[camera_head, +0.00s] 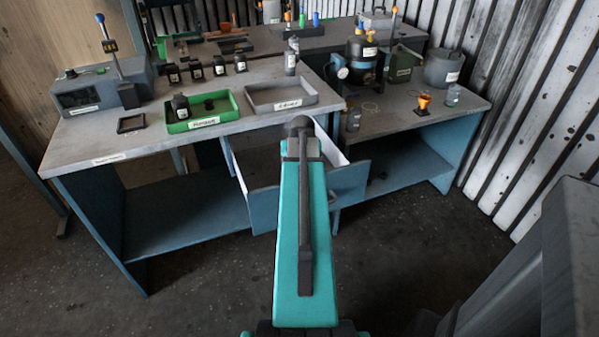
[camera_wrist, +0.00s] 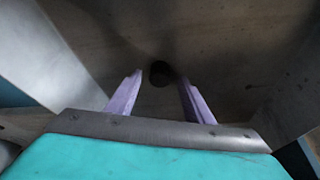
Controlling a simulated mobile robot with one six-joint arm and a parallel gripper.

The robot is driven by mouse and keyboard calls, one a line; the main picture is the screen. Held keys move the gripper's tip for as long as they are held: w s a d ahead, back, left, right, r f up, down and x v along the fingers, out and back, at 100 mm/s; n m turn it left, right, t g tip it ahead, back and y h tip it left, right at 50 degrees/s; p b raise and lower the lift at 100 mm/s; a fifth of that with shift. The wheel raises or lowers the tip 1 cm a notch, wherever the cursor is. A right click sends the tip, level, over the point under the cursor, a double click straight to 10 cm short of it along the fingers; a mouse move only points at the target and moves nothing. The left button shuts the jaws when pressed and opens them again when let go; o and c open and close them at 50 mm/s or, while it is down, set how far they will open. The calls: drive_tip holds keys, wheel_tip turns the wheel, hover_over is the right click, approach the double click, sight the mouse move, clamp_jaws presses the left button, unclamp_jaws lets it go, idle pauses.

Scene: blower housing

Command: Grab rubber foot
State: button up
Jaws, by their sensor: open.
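A small dark round thing (camera_wrist: 160,70), which looks like the rubber foot, lies on the drawer floor in the wrist view. My gripper (camera_wrist: 161,78) is open, with its two purple fingers apart to the left and right of this thing in the picture. Its tips appear nearer to the camera than the thing, and I cannot tell the remaining gap.
Pale drawer walls (camera_wrist: 62,58) stand on both sides of my gripper. On the bench, a green tray (camera_head: 238,108) holds a dark bottle and a low dark piece. A grey tray (camera_head: 330,97) beside it looks empty.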

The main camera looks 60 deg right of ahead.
idle(0.5)
drive_tip(key=c, duration=1.1)
drive_tip(key=shift+r, duration=0.2)
drive_tip(key=shift+r, duration=4.85)
